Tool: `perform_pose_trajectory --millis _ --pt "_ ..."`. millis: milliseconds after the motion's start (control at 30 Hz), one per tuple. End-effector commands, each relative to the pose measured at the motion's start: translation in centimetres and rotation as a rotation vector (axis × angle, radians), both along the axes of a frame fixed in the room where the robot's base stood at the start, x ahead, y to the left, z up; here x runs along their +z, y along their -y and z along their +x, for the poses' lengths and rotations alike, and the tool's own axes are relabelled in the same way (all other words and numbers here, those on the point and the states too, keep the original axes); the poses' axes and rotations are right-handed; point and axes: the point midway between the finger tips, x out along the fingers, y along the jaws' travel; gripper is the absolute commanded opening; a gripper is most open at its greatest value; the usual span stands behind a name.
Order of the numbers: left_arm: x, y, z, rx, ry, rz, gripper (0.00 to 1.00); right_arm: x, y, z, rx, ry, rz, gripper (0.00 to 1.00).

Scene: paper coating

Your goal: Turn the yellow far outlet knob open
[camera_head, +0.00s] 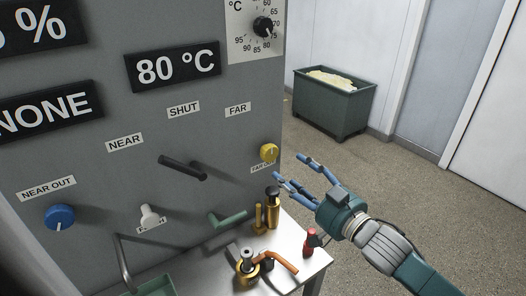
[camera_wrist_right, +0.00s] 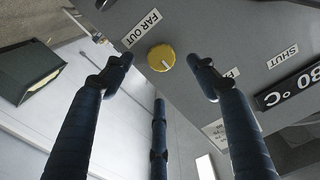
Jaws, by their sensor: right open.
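The yellow far outlet knob (camera_head: 268,153) sits on the right edge of the grey panel, above the FAR OUT label. In the right wrist view the knob (camera_wrist_right: 161,58) shows whole, with a short pale mark on its face. My right gripper (camera_head: 289,171) is open and empty, just right of and below the knob in the head view. In the right wrist view two fingers of my right gripper (camera_wrist_right: 160,68) frame the knob on both sides, and a third finger is below it. I cannot tell how far the fingertips stand from the knob. My left gripper is not in view.
A blue knob (camera_head: 59,217), a black lever (camera_head: 184,168) and a green handle (camera_head: 227,222) stick out of the panel. Brass fittings (camera_head: 272,208) and a red-topped bottle (camera_head: 310,240) stand on the metal table below. A dark bin (camera_head: 333,103) stands on open floor behind.

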Motion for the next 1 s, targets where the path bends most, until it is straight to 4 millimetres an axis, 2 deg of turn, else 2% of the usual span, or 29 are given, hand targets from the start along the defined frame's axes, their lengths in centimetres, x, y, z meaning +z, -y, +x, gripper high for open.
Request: perform_pose_trajectory --millis 133,300,400,533,800,1000 --pt "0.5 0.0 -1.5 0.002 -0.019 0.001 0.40 0.4 -1.3 1.7 0.001 0.001 0.002 0.59" --pt "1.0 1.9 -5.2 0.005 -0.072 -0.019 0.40 0.4 -3.3 4.5 0.001 0.002 0.000 0.59" --pt "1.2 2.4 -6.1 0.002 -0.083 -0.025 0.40 0.3 -4.3 6.0 -0.001 0.000 0.001 0.59" --pt "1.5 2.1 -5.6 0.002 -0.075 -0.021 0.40 0.2 -5.3 7.4 0.000 0.002 0.001 0.59" --pt "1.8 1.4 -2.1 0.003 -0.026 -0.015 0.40 0.0 -6.1 8.4 0.000 0.001 -0.002 0.59" --pt "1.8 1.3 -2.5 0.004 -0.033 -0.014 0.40 0.0 -6.1 8.4 -0.001 0.000 -0.001 0.59"
